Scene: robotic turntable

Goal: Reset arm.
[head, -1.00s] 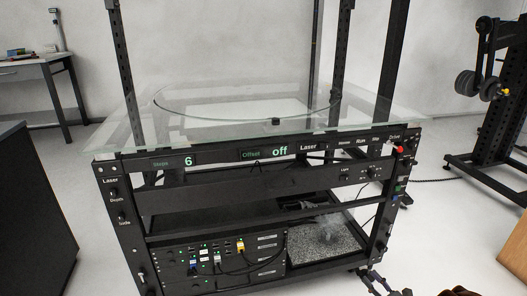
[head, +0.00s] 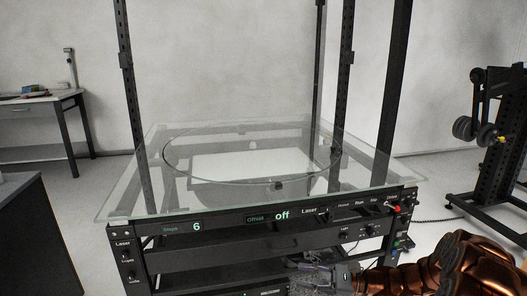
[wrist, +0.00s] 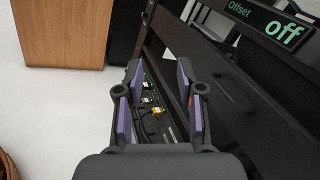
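My gripper (head: 318,270) is low in front of the turntable rack, at the bottom of the head view, with my copper-coloured arm reaching in from the lower right. In the wrist view my gripper (wrist: 155,78) has its purple-padded fingers spread apart, with nothing held between them. The turntable rack has a glass top (head: 125,203) with a round glass disc (head: 178,172) on it. Its front displays read Steps 6 and Offset off; the Offset display (wrist: 272,25) also shows in the wrist view, at the upper right.
The rack's black front bars (wrist: 215,70) run close along the right of my gripper in the wrist view. Cabled ports (wrist: 152,108) show between the fingers. A wooden box (wrist: 62,32) stands at upper left. A weight stand (head: 495,140) stands at right.

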